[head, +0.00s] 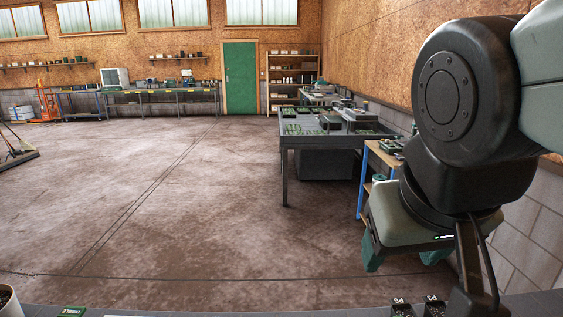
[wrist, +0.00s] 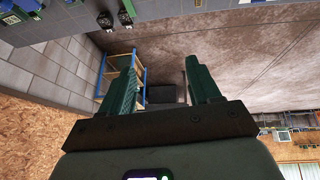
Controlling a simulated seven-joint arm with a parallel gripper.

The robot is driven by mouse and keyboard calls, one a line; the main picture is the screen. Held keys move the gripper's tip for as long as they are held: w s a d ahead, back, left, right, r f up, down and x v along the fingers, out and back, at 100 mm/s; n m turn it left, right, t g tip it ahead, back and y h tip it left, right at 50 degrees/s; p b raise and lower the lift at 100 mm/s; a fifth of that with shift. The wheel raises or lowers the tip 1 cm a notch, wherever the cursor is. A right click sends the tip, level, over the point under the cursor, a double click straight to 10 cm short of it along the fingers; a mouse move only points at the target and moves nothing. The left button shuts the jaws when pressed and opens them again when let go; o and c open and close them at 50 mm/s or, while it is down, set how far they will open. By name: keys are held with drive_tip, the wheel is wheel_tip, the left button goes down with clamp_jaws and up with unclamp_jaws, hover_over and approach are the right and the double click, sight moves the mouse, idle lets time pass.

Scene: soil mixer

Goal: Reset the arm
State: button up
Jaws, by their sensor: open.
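My gripper (head: 408,262) hangs at the right of the head view, below my dark wrist joint, with its green fingers pointing down. In the wrist view my gripper (wrist: 158,88) shows two green fingers spread wide apart. It is open, with nothing between the fingers. Beyond the fingers the wrist view shows the floor and a blue-legged shelf stand. My gripper touches nothing that I can see.
A bench edge (head: 250,311) runs along the bottom, with small dark pots (head: 402,307) near my arm. A grey table (head: 318,141) with trays stands beyond. A blue-legged stand (head: 364,180) is near the right wall. The concrete floor (head: 170,200) is mostly clear.

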drive_tip(key=s+a, duration=0.1)
drive_tip(key=s+a+y, duration=0.1)
drive_tip(key=a, duration=0.1)
drive_tip(key=shift+a+f+n, duration=0.1)
drive_tip(key=shift+n, duration=0.2)
